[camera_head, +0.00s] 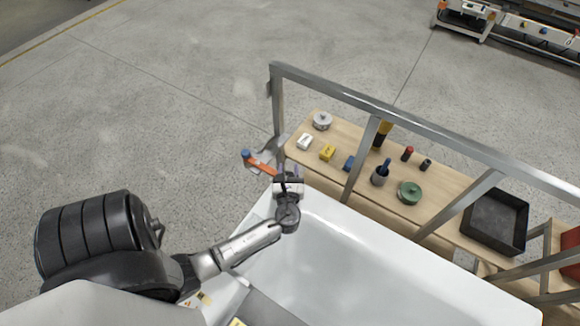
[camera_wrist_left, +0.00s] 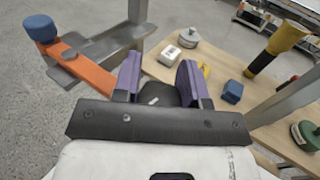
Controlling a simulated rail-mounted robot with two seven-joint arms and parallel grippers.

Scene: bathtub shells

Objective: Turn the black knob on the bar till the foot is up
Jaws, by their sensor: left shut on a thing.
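My left gripper (camera_head: 286,174) is at the far left corner of the tub, by the metal bar (camera_head: 277,112). In the left wrist view its purple fingers (camera_wrist_left: 160,78) stand on either side of a dark thing, likely the black knob (camera_wrist_left: 158,95), mostly hidden by the gripper. The gripper is shut on it. An orange arm (camera_wrist_left: 88,66) with a blue end (camera_wrist_left: 40,28) reaches left from beside the gripper, next to a grey metal bracket (camera_wrist_left: 108,47). The orange arm (camera_head: 262,168) and blue end (camera_head: 246,154) also show in the head view. My right gripper is out of view.
The white tub (camera_head: 340,250) fills the lower middle. Beyond the metal rail, a wooden bench (camera_head: 330,130) holds small blocks, a green round part (camera_head: 409,193), a cup with a tool (camera_head: 380,175) and a black tray (camera_head: 495,222). Open floor lies left.

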